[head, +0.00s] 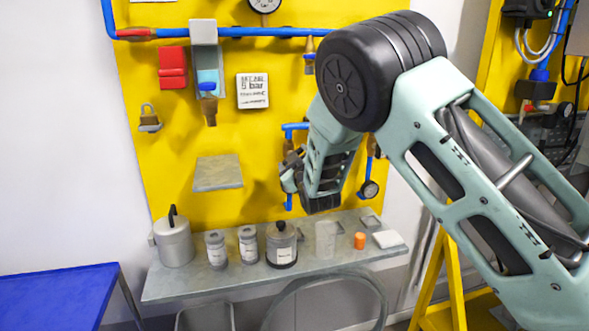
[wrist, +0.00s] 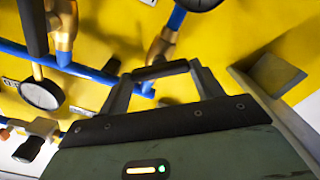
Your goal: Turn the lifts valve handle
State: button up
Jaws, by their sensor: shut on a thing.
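My gripper (wrist: 160,78) is on the valve pipework of the yellow panel. In the wrist view its two fingers stand at either end of a black bar-shaped valve handle (wrist: 160,70), shut on it. A brass valve body (wrist: 165,42) on a blue pipe sits just behind the handle; how the two join is partly hidden. In the head view my gripper (head: 291,170) is at the panel, low and right of centre, and my arm hides the handle there. No label naming the handle can be read.
A second brass valve (wrist: 63,25) with a black lever and a round gauge (wrist: 40,95) are close on the left in the wrist view. A blue table (head: 60,295) stands at lower left.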

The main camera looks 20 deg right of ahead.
jog(key=n+b, duration=0.4)
jog(key=n, duration=0.6)
jog(key=shift+a+f+n, duration=0.1)
jog(key=shift+f+n, duration=0.05)
jog(key=shift+n, duration=0.15)
dwell(0.4)
jog(key=o, duration=1)
jog(key=s+b, duration=0.3)
jog(key=s, duration=1.4)
jog(key=shift+s, duration=0.2)
